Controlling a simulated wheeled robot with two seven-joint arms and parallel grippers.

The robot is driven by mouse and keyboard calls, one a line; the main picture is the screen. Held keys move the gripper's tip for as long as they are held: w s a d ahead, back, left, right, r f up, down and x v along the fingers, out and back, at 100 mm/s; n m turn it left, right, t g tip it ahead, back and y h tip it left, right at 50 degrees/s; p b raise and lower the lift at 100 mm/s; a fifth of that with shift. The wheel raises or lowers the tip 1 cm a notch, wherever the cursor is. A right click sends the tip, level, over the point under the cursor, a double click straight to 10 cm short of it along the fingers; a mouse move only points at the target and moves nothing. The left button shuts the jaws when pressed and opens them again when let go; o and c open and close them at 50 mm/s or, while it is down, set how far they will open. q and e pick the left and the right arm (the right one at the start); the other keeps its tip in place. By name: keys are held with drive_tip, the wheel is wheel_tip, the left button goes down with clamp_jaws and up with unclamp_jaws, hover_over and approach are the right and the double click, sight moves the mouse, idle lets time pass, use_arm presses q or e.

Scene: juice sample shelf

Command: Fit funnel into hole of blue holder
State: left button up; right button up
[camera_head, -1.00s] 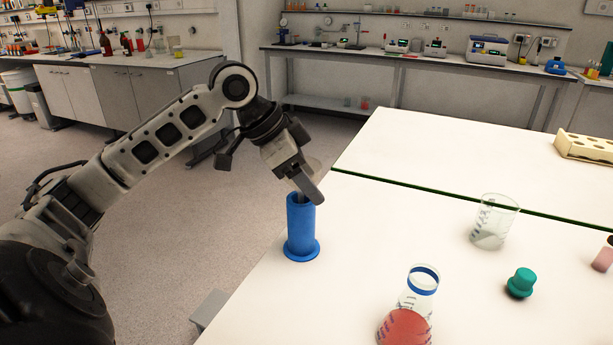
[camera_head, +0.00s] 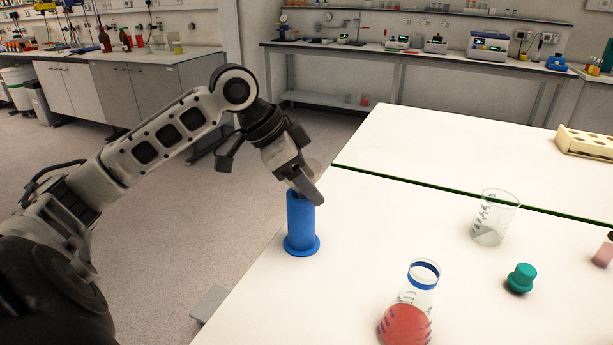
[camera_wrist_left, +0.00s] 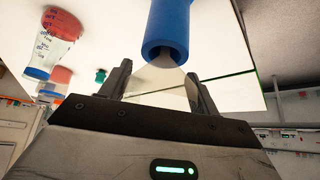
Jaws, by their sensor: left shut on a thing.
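The blue holder (camera_head: 301,225), a tube with a round flanged base, stands upright near the table's left edge. My left gripper (camera_head: 309,188) is right above its top, pointing down at a slant. It is shut on the pale translucent funnel (camera_head: 313,165), partly hidden behind the fingers. In the left wrist view, upside down, the funnel (camera_wrist_left: 163,62) lies between the fingers, its narrow end in the opening of the blue holder (camera_wrist_left: 167,25). How deep it sits cannot be told. My right gripper is not in view.
On the white table (camera_head: 400,210), a flask of red liquid (camera_head: 406,322) stands in front, right of the holder. A glass beaker (camera_head: 490,225) and a teal stopper (camera_head: 521,278) are farther right. A cream rack (camera_head: 585,142) is at the back right. Table around the holder's right is clear.

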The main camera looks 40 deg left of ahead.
use_arm(q)
drive_tip(key=shift+f, duration=0.4)
drive_tip(key=o, duration=1)
drive_tip(key=shift+o, duration=0.2)
drive_tip(key=b+v, duration=0.1)
drive_tip(key=v, duration=1.5)
drive_tip(key=shift+d, duration=0.1)
